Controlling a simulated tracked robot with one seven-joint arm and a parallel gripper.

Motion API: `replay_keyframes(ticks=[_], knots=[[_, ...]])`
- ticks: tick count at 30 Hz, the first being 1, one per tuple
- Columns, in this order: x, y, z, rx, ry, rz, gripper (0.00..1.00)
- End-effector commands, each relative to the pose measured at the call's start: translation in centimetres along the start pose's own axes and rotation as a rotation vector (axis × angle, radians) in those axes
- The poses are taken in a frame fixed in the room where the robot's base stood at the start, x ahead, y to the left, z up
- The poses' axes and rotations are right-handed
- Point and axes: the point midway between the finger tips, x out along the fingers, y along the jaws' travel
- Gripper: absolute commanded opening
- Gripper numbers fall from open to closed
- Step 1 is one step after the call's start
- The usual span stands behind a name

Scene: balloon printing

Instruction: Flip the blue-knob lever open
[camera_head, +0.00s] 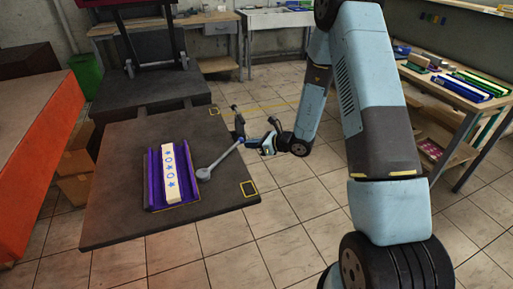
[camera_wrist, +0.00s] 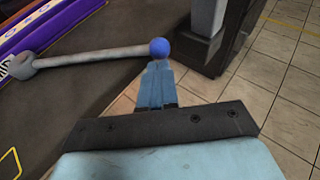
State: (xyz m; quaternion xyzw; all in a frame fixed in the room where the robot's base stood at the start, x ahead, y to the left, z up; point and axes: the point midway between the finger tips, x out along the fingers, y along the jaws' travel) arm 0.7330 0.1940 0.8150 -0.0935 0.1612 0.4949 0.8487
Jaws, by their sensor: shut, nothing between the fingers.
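The lever is a grey rod (camera_head: 222,159) with a round pivot end (camera_head: 203,174) beside the purple tray on the dark table. It lies low, slanting out to the table's right edge. In the wrist view the rod (camera_wrist: 95,57) runs from left to a blue ball knob (camera_wrist: 159,47). My gripper (camera_wrist: 157,72) is shut and empty, its fingertips right at the near side of the knob; I cannot tell if they touch. In the head view my gripper (camera_head: 246,141) is at the lever's outer end, and the knob is hard to make out there.
The purple tray (camera_head: 154,181) holds a white strip with blue star and ring marks (camera_head: 170,172). An orange block (camera_head: 35,150) is at left, a wooden workbench (camera_head: 450,90) at right. Tiled floor lies open between.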

Motion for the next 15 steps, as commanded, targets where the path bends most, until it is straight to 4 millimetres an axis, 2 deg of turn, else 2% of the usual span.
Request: replay_keyframes(ticks=[12, 15], knots=[[0.31, 0.03, 0.21, 0.0, 0.0, 0.001, 0.0], [0.95, -0.15, 0.45, -0.001, -0.001, 0.002, 0.0]])
